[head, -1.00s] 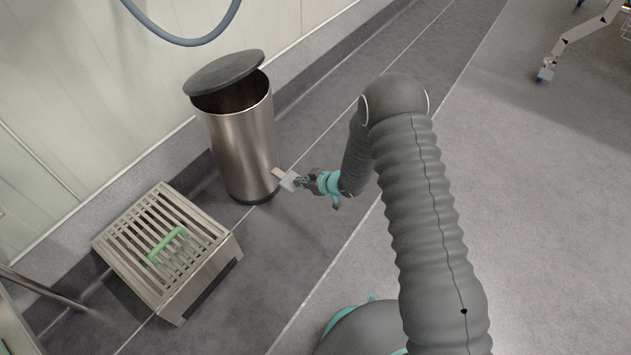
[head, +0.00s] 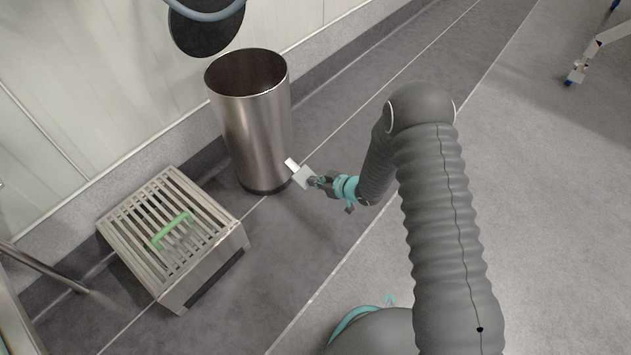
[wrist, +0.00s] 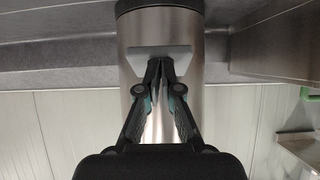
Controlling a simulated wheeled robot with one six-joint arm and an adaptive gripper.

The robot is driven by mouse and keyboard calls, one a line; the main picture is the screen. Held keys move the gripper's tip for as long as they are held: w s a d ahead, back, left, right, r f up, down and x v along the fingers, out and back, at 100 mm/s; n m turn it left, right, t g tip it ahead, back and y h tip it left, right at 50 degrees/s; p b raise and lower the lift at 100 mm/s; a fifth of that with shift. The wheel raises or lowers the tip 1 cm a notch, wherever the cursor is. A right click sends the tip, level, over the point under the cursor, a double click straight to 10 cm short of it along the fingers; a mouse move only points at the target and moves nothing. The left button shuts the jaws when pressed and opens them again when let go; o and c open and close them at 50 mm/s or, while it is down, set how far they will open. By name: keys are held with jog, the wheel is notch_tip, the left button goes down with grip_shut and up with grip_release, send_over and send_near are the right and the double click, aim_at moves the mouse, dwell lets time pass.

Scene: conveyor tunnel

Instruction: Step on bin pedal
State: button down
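The bin (head: 258,135) is a tall brushed-metal cylinder standing on the floor by the wall. Its round dark lid (head: 206,36) is swung up at the back, leaving the mouth open. The light grey pedal (head: 303,177) sticks out low at the bin's right side. It also shows in the wrist view as a pale plate (wrist: 146,54) in front of the bin's body (wrist: 208,20). My gripper (head: 313,181) is at the pedal, with its fingertips together (wrist: 160,66). They appear to touch the plate. The tips partly overlap it, so the exact contact is hidden.
The floor between is clear.

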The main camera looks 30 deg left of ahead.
jog(key=p+v, duration=0.2)
jog(key=v, duration=1.1)
jog(key=shift+r+p, duration=0.15)
jog(key=shift+p, duration=0.2)
